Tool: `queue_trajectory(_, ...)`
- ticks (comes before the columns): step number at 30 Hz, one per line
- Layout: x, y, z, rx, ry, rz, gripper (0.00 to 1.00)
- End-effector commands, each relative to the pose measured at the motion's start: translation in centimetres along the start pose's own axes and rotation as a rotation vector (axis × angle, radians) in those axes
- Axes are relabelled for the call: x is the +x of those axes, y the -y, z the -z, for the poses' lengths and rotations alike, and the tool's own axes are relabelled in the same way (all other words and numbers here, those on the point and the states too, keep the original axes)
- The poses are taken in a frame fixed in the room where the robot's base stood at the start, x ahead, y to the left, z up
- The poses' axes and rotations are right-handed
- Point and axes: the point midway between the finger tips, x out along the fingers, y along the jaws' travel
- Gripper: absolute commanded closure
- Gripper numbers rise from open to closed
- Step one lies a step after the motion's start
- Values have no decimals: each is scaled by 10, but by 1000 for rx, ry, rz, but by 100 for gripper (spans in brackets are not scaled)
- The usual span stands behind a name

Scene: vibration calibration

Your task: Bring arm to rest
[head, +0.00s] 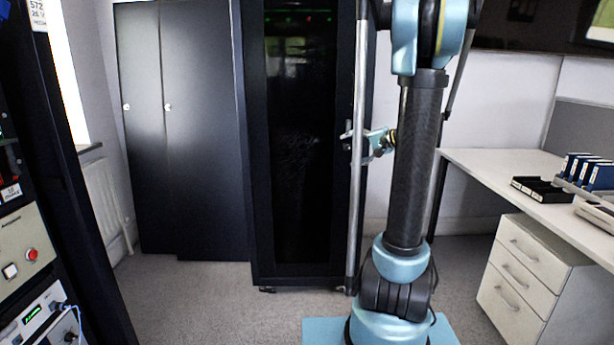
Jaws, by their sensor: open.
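My arm stands in the right half of the head view, on a light blue base at the bottom. A dark upright link rises to a light blue joint at the top edge, where the arm is cut off. My gripper (356,146) shows small to the left of the dark link, in front of the black cabinet's right edge. It points left and is open, with nothing seen between its fingers. The dark link hides part of the wrist. I cannot tell whether the gripper touches the pole or cabinet near it.
A tall black cabinet (300,170) stands behind the gripper, with dark lockers (180,120) to its left. An equipment rack (30,230) fills the left edge. A white desk (510,180) with drawers (520,275) stands right and bears blue binders (590,172). Grey floor is clear at centre left.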

Motion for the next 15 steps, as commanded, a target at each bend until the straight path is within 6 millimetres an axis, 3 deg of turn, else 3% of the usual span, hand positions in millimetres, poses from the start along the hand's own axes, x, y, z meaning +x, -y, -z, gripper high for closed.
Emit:
queue_trajectory(3, 0, -8, -42, -41, 37, -92, 22)
queue_trajectory(15, -22, -62, -163, -197, 142, -407, 22)
